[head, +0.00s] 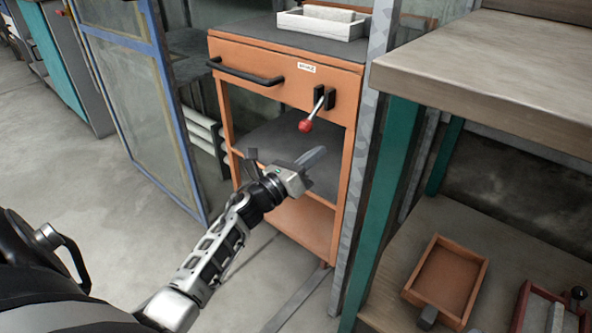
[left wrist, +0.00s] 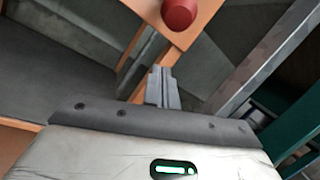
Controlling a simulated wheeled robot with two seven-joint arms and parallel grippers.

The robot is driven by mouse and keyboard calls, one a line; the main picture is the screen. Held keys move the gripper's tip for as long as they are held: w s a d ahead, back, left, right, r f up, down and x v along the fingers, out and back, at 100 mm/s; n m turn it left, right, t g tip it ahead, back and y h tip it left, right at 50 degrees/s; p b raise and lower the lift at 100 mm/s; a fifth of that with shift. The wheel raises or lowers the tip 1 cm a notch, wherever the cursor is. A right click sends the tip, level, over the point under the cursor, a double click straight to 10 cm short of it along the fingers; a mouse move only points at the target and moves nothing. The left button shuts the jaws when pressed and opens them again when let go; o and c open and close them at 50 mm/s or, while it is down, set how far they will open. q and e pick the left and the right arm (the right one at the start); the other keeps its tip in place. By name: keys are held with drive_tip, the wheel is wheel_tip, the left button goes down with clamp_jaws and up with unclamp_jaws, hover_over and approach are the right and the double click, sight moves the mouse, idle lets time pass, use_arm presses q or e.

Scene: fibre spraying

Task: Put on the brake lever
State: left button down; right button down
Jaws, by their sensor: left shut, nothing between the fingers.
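The brake lever (head: 317,108) sits on the front of an orange cabinet, to the right of its drawer handle. It has a metal rod, a dark bracket and a red knob (head: 305,125) that points down and toward me. The red knob also shows at the top of the left wrist view (left wrist: 179,14). My left gripper (head: 313,157) is below the knob, in front of the cabinet's open shelf. It is shut and empty, with its fingers together in the left wrist view (left wrist: 163,88). It does not hold the lever. My right gripper is in neither view.
The orange cabinet (head: 338,200) has a black drawer handle (head: 247,73) and a white tray (head: 320,26) on top. A workbench (head: 500,75) with a teal leg stands at right. An orange box (head: 447,279) lies on its lower shelf. A blue-framed mesh panel (head: 135,100) stands left.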

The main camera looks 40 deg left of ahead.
sight(314, 113)
use_arm(q)
drive_tip(key=shift+s+a+r+p, duration=0.15)
drive_tip(key=shift+a+r, duration=0.15)
drive_tip(key=shift+r, duration=0.25)
drive_tip(key=shift+s+a+r+p, duration=0.1)
drive_tip(key=shift+a+r+p, duration=0.15)
drive_tip(key=shift+r, duration=0.3)
drive_tip(key=shift+s+a+r+p, duration=0.1)
drive_tip(key=shift+a+r, duration=0.2)
drive_tip(key=shift+r, duration=0.25)
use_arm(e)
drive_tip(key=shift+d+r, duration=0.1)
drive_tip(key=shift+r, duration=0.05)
use_arm(q)
drive_tip(key=p, duration=0.2)
drive_tip(key=shift+s+r+g+p, duration=0.15)
drive_tip(key=shift+r+g+p, duration=0.15)
drive_tip(key=shift+p, duration=0.1)
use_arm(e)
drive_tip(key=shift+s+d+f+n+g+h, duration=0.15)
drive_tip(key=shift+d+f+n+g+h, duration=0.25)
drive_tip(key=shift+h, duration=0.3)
